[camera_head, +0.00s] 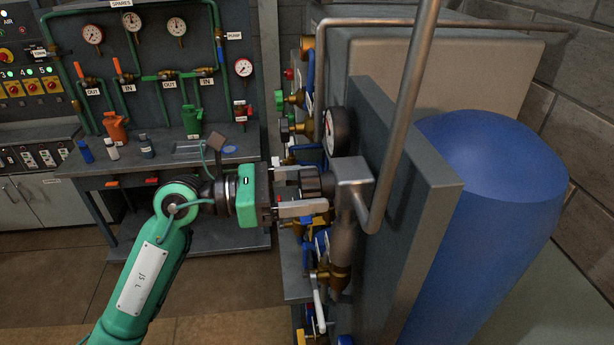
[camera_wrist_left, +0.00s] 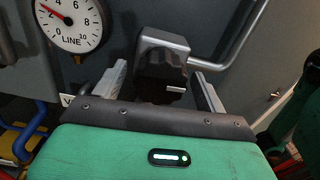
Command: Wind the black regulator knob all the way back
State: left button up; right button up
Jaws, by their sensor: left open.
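The black regulator knob (camera_head: 311,182) sits on the left side of a grey metal regulator body (camera_head: 353,171). My left gripper (camera_head: 300,190) is open, with one finger on each side of the knob. In the left wrist view the knob (camera_wrist_left: 158,76) lies between the spread fingers (camera_wrist_left: 161,88), with a visible gap on each side. A white mark on the knob points right in that view. The LINE gauge (camera_wrist_left: 70,22) beside it has a red needle near 2; it shows edge-on in the head view (camera_head: 336,131). My right gripper is not in view.
A grey pipe (camera_head: 408,100) rises from the regulator past the panel edge (camera_head: 432,215). A blue tank (camera_head: 490,160) stands behind the panel. Brass valves and fittings crowd below and above the knob. A workbench (camera_head: 185,166) with bottles stands at the left back.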

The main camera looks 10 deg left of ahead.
pick_arm(q)
jog(key=shift+d, duration=0.25)
jog(key=c, duration=1)
jog(key=shift+n+p, duration=0.35)
jog(key=shift+n, duration=0.35)
jog(key=o, duration=1)
